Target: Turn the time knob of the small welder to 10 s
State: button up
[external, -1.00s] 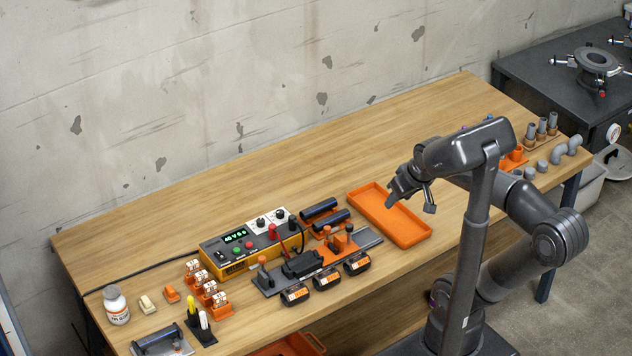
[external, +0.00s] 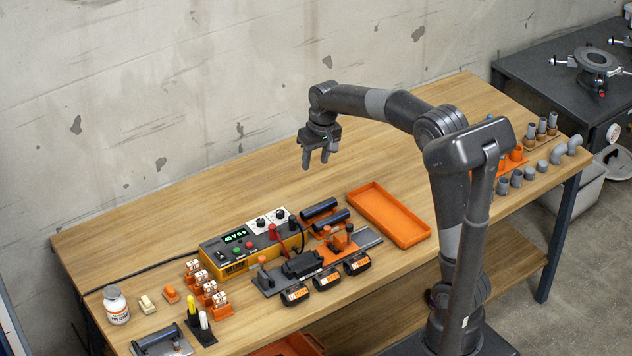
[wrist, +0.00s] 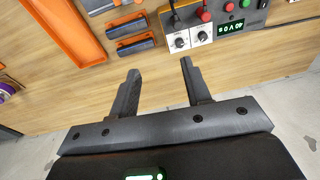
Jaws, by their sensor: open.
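The small welder (external: 250,244) is a yellow and dark box with a lit green display, standing on the wooden bench at the left of the orange tray. Its two dark knobs (external: 270,218) sit on white panels at its right end; which one is the time knob I cannot tell. In the wrist view the knobs (wrist: 190,39) are at the top, upside down, beyond my fingertips. My gripper (external: 316,166) hangs above the bench, behind and above the welder, fingers down, open and empty. The open fingers also show in the wrist view (wrist: 160,72).
An orange tray (external: 428,238) lies right of the welder. Two dark pipes (external: 325,213) lie between them. A clamp fixture (external: 302,265) and several black-and-orange blocks stand in front. A white bottle (external: 116,305) is at far left. The bench behind the welder is clear.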

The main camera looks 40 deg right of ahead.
jog(key=g, duration=0.2)
send_over(280, 211)
notch_tip(280, 211, down, 11)
jog(key=shift+h, duration=0.3)
notch_tip(280, 211, down, 11)
jog(key=shift+f, duration=0.15)
jog(key=shift+c, duration=0.3)
grip_shut()
